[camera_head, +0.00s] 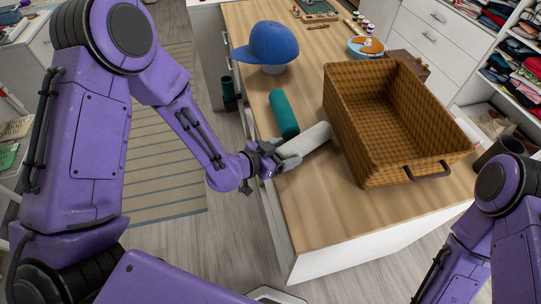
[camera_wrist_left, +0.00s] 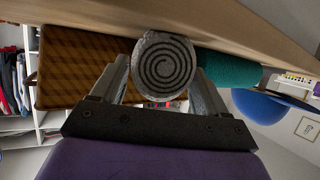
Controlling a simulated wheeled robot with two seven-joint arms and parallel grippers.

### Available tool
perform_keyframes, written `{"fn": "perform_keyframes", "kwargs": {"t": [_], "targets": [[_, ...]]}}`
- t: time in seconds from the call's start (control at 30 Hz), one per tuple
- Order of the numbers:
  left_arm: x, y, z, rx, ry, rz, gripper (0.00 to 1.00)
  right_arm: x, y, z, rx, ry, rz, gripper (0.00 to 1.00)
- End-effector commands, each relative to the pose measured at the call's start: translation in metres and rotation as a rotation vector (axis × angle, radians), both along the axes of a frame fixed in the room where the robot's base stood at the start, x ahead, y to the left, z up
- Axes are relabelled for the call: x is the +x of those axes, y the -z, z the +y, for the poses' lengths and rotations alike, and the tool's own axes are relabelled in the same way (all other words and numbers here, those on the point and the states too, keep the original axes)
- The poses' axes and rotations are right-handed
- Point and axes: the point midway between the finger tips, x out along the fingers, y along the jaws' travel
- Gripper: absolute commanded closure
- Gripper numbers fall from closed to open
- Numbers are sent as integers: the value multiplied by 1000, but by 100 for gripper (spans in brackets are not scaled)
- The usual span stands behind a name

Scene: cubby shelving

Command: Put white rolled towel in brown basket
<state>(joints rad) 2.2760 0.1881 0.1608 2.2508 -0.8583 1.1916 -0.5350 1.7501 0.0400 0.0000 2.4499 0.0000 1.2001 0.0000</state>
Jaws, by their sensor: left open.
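The white rolled towel (camera_head: 306,140) lies on the wooden counter beside the brown basket. My left gripper (camera_head: 283,158) is at the towel's near-left end, open, with its fingers on either side of the roll. In the left wrist view the towel's spiral end (camera_wrist_left: 164,66) sits between the two fingers (camera_wrist_left: 163,90). The brown woven basket (camera_head: 368,150) stands empty on the counter to the right of the towel; it also shows in the left wrist view (camera_wrist_left: 80,62). My right arm shows at the lower right, but its gripper is out of view.
A teal rolled towel (camera_head: 283,113) lies just behind the white one, close to my left gripper. A blue cap (camera_head: 270,44) stands farther back. A round blue and orange item (camera_head: 365,47) is behind the basket. Bare counter (camera_head: 315,205) lies in front.

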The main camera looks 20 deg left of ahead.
Motion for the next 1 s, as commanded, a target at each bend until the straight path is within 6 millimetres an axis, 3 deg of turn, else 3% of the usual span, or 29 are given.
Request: {"fn": "perform_keyframes", "kwargs": {"t": [0.23,0.3,0.67,0.77,0.83,0.9,1.0], "targets": [[-49,-24,33,-3,-3,-3,26,0,13,0,0,0,0,57],[-59,-36,39,-1,-2,3,26,0,-9,0,1,0,1,57],[-71,-34,47,-2,-2,3,26,0,-14,0,0,0,0,57],[-78,-8,57,-7,-79,101,26,0,-14,0,0,0,0,57],[-96,35,75,-13,-225,263,26,0,-14,0,0,0,0,57],[-128,84,101,-11,-429,452,26,0,-14,0,0,0,0,57],[-187,138,136,12,-731,665,26,0,-14,0,0,0,0,57]]}}
